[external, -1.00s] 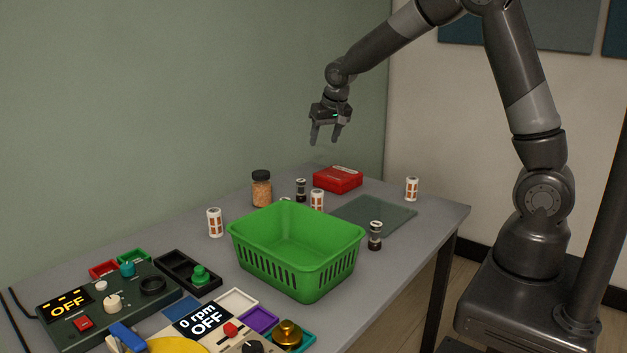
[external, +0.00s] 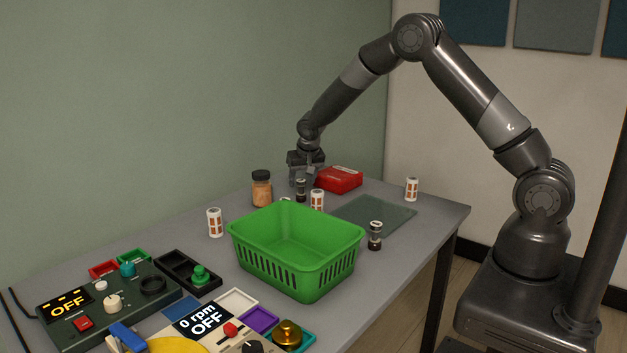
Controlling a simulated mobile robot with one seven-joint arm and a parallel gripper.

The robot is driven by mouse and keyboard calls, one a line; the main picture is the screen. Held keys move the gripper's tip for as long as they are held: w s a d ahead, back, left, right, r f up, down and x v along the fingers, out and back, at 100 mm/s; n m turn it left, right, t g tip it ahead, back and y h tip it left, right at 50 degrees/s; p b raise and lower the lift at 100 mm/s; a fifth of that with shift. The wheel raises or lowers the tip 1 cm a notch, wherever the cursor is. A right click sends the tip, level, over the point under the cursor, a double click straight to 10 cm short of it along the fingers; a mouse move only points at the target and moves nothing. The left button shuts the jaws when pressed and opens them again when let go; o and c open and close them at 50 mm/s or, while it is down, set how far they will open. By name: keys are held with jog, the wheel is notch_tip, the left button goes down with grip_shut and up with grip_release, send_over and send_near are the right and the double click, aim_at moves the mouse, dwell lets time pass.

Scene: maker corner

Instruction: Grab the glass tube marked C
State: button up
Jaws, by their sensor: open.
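One tube (external: 301,191) is at the back near the jar, and the other tube (external: 375,236) is right of the green basket. No letter C is legible on either, so I cannot tell which is marked C. My gripper (external: 302,182) is open and points down at the back tube, with its fingers low around or just behind the tube's top. I cannot tell whether they touch it.
A green basket (external: 346,247) stands mid-table. A spice-coloured jar (external: 261,190), a red box (external: 339,179) and white-and-orange cylinders (external: 214,222) (external: 317,200) (external: 412,189) stand around. Control panels and trays fill the front left.

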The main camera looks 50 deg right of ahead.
aim_at(300, 187)
jog(key=x, duration=0.5)
jog(key=shift+w, duration=0.1)
jog(key=c, duration=1)
jog(key=shift+c, duration=0.2)
jog(key=shift+r, duration=0.15)
